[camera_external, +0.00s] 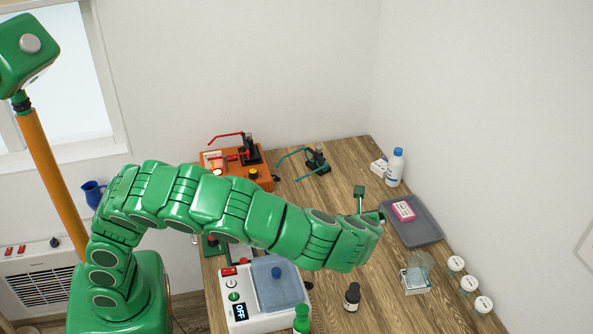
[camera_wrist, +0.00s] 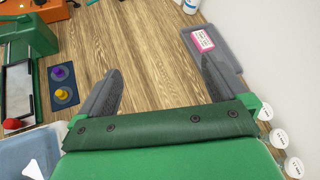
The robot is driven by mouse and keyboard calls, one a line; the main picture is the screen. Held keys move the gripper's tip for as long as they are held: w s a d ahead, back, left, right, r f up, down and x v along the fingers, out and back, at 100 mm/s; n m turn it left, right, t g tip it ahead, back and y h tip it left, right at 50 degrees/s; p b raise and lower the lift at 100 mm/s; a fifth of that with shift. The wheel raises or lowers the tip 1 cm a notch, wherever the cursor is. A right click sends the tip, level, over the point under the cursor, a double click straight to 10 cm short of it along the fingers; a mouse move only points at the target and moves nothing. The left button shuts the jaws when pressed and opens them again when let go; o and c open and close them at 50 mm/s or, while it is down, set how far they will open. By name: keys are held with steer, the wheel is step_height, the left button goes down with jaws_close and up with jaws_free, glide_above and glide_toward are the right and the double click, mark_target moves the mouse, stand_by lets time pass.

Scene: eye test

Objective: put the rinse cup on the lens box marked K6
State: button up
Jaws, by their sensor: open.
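A clear, tilted-looking cup (camera_external: 421,262), possibly the rinse cup, is on the table's right side, at a small pale box (camera_external: 414,283); I cannot tell whether it rests on the box or behind it. A pink box with a white label (camera_external: 403,211) lies in a grey tray (camera_external: 424,233); it also shows in the wrist view (camera_wrist: 203,39). No K6 mark is readable, so I cannot tell which box bears it. My gripper (camera_external: 382,217) is above the table near the tray, its fingers partly hidden. In the wrist view my gripper (camera_wrist: 160,70) is open, with only bare wood between its fingers.
Several round white-lidded jars (camera_external: 469,284) line the right edge. A dark bottle (camera_external: 352,297) and a white machine with a blue-grey lid (camera_external: 240,314) stand in front. A blue-capped bottle (camera_external: 395,168) and an orange case (camera_external: 262,180) stand behind.

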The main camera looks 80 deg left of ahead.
steer(key=s+a+r+n+g+h, duration=0.25)
steer(key=s+a+n, duration=0.4)
steer(key=s, duration=0.55)
steer(key=s+a+r+n+g+h, duration=0.1)
steer(key=s+a+n+g, duration=0.3)
steer(key=s+a, duration=0.6)
steer(key=s+d+f+n+h, duration=0.1)
steer(key=s+d+n+h, duration=0.1)
steer(key=s, duration=0.7)
steer(key=s+d+f+n+h, duration=0.1)
steer(key=s+d+n+h, duration=0.2)
steer(key=s, duration=0.6)
steer(key=s+d+f+n+h, duration=0.2)
steer(key=s+d+n, duration=0.2)
steer(key=s, duration=0.5)
steer(key=shift+s+d, duration=0.25)
steer(key=shift+s, duration=0.05)
steer(key=shift+g, duration=0.25)
